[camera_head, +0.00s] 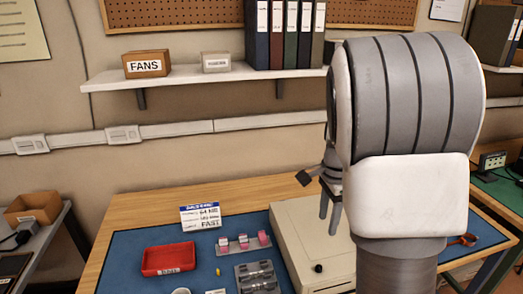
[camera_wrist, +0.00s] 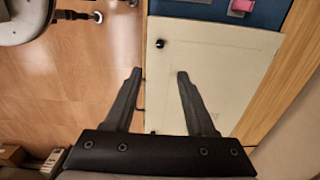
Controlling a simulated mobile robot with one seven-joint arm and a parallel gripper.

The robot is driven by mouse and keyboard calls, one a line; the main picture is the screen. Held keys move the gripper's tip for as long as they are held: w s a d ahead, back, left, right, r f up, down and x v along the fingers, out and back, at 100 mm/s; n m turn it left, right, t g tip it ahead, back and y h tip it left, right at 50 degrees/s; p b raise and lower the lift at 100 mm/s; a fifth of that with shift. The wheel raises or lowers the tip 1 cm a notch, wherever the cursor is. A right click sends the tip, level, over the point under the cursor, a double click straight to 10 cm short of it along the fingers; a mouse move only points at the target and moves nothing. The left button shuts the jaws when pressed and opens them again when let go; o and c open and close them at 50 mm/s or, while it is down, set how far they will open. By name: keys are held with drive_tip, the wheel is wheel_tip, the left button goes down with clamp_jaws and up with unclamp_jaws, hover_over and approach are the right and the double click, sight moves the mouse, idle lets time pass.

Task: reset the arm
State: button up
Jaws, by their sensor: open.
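My gripper (camera_wrist: 158,75) shows in the wrist view with its two dark fingers spread apart and nothing between them. It hangs above the edge of a cream-coloured case (camera_wrist: 215,65), with the wooden floor to the left. In the head view my gripper (camera_head: 331,208) is partly hidden behind my large grey and white arm link. It points down over the cream case (camera_head: 300,235) on the table. The arm link covers much of the right side of the head view.
A blue mat (camera_head: 135,248) on the wooden table holds a red tray (camera_head: 168,258), a sign card (camera_head: 200,216), pink-and-white pieces (camera_head: 243,241) and a grey holder (camera_head: 257,276). A shelf (camera_head: 200,76) with boxes and binders is on the wall behind. A green-topped table stands right.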

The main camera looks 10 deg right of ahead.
drive_tip(key=s+a+r+n+t, duration=0.2)
drive_tip(key=s+a+r+n, duration=0.3)
drive_tip(key=s+n, duration=0.3)
drive_tip(key=s+a+r+n+t, duration=0.3)
drive_tip(key=s+a+r+n, duration=0.3)
drive_tip(key=s+n, duration=0.3)
drive_tip(key=shift+s+a+n+t, duration=0.3)
drive_tip(key=shift+s+a, duration=0.35)
